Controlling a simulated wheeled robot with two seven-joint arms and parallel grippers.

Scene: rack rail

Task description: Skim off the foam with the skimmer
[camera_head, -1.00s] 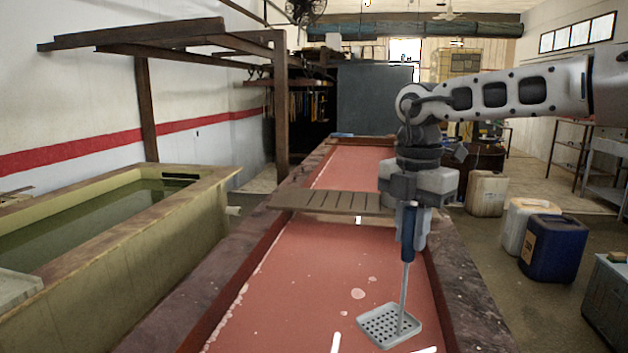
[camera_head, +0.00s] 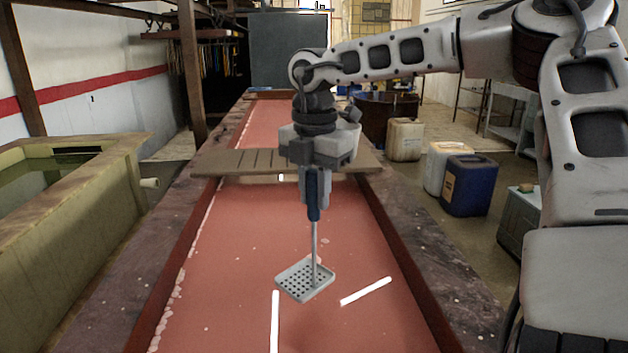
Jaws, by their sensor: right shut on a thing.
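My right gripper (camera_head: 314,190) points down over the long trough, shut on the blue handle of the skimmer (camera_head: 305,281). The skimmer's square grey perforated pan hangs at the end of a thin rod, over or at the red liquid (camera_head: 240,230); I cannot tell if it touches. Pale foam (camera_head: 168,305) lies in a broken line along the liquid's left edge, with small flecks elsewhere. A pale patch shows just behind the pan, partly hidden. My left gripper is out of view.
A slatted board (camera_head: 235,162) bridges the trough behind the skimmer. Bright white strips on the liquid look like light reflections. A greenish tank (camera_head: 75,225) stands left. A blue canister (camera_head: 470,186) and pale canisters (camera_head: 404,139) stand on the floor at right.

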